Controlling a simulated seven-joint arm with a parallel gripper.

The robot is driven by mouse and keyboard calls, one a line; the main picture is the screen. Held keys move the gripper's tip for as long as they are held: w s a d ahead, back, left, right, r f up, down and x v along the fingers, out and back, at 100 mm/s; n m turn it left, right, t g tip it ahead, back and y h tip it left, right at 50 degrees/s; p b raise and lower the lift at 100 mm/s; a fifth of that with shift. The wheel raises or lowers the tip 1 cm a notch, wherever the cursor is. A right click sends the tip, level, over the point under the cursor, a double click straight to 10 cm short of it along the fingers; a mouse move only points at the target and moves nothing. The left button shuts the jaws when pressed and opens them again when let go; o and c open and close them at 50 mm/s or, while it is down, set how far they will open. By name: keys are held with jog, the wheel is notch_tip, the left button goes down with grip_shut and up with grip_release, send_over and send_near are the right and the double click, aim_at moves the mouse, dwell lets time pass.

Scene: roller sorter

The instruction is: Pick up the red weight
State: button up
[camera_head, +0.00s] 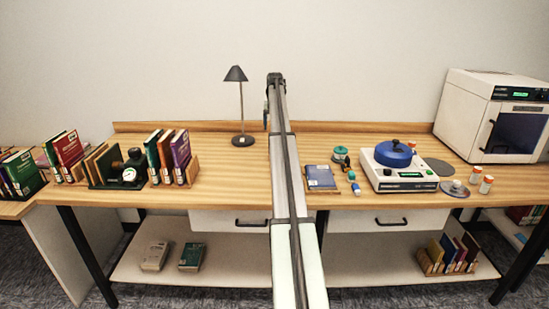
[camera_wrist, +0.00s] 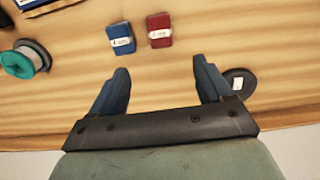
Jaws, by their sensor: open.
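The red weight (camera_wrist: 160,30) is a small red block with a white label in the wrist view, lying on the wooden bench top. It is ahead of the gap between the fingers of my gripper (camera_wrist: 160,68). My gripper is open and empty, with a dark finger on each side and bare wood between them. I cannot make out the red weight in the head view. There, my arm rises through the middle of the picture and hides part of the bench.
A blue labelled block (camera_wrist: 121,38) lies just left of the red weight. A teal spool (camera_wrist: 22,62) stands at far left. A dark disc (camera_wrist: 238,83) lies beside the right finger. In the head view, a lamp (camera_head: 240,105) and a blue-lidded machine (camera_head: 395,165) stand on the bench.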

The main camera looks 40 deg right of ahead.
notch_tip(320, 180, down, 8)
jog(key=shift+f, duration=0.25)
jog(key=shift+s+a+f, duration=0.1)
jog(key=shift+f, duration=1.2)
jog(key=shift+a+f, duration=0.1)
jog(key=shift+f, duration=1.2)
jog(key=shift+c, duration=0.4)
jog(key=c, duration=1.4)
jog(key=shift+r, duration=0.2)
